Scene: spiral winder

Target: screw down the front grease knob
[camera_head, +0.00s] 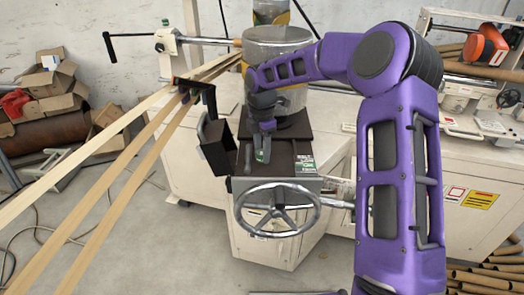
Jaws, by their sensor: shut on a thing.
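My purple arm reaches in from the right. My gripper (262,157) points down over the dark top plate (285,160) of the machine, behind the large handwheel (277,209). It is shut on the front grease knob, at the near part of the plate. The knob is mostly hidden by the fingers and too small to make out clearly, so I cannot tell how far down it sits.
A black box (216,147) hangs left of the plate. Long pale strips (125,160) run to the machine from the lower left. A steel drum (277,50) stands behind my forearm. Cardboard boxes (50,85) lie at the far left; open floor is at lower left.

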